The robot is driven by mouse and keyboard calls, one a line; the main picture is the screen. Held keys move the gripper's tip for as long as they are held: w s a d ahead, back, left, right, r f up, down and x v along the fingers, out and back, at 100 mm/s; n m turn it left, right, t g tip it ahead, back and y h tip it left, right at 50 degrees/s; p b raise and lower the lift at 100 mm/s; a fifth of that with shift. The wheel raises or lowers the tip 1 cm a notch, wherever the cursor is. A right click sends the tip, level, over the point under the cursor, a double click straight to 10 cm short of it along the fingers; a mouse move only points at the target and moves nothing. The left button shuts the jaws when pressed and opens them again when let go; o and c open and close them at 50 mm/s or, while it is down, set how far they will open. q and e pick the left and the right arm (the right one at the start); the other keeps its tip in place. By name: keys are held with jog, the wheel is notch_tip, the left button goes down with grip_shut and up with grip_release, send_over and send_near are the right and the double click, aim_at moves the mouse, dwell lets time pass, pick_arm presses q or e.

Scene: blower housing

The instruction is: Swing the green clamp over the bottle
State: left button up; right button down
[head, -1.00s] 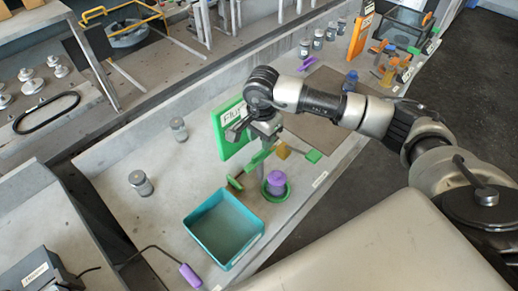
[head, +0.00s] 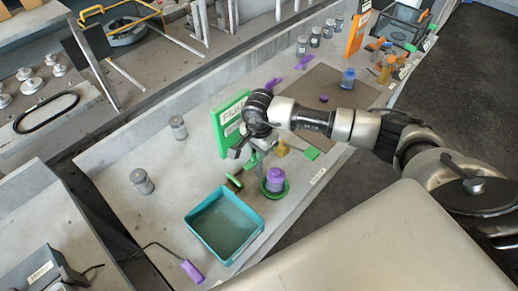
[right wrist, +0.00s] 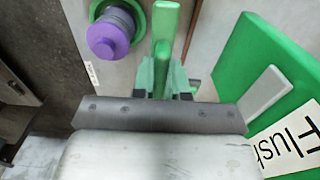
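The bottle with a purple cap (head: 275,176) stands upright in a green ring (head: 274,192), right of the teal tray. In the right wrist view the purple cap (right wrist: 106,40) is at the upper left. The green clamp (head: 234,182) shows only in part beneath my right gripper (head: 257,156). In the right wrist view its green bar (right wrist: 166,35) runs up from between the fingers of my right gripper (right wrist: 165,94), beside the bottle and not over it. Whether the fingers press on the bar is unclear. My left gripper is out of view.
A green "Flush" sign (head: 229,124) stands close behind my right gripper. The teal tray (head: 193,232) is in front. Two grey-capped jars (head: 178,127) (head: 142,181) stand on the left. A yellowish block (head: 282,148) and green piece (head: 311,153) lie to the right.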

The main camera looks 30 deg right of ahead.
dwell(0.3)
jog(key=shift+w+f+m+b, duration=0.1)
jog(key=shift+f+m+b, duration=0.05)
jog(key=shift+m+b, duration=1.05)
jog(key=m+b, duration=0.3)
jog(key=m, duration=0.2)
jog(key=shift+m, duration=0.3)
jog(key=m+b, duration=0.2)
jog(key=m, duration=0.2)
jog(key=shift+m, duration=0.3)
jog(key=m+b, duration=0.1)
jog(key=m, duration=0.1)
jog(key=m+b, duration=0.1)
jog(key=m, duration=0.1)
jog(key=shift+r+m, duration=0.2)
jog(key=shift+m, duration=0.2)
jog(key=c, duration=1.1)
grip_release()
jog(key=shift+c, duration=0.2)
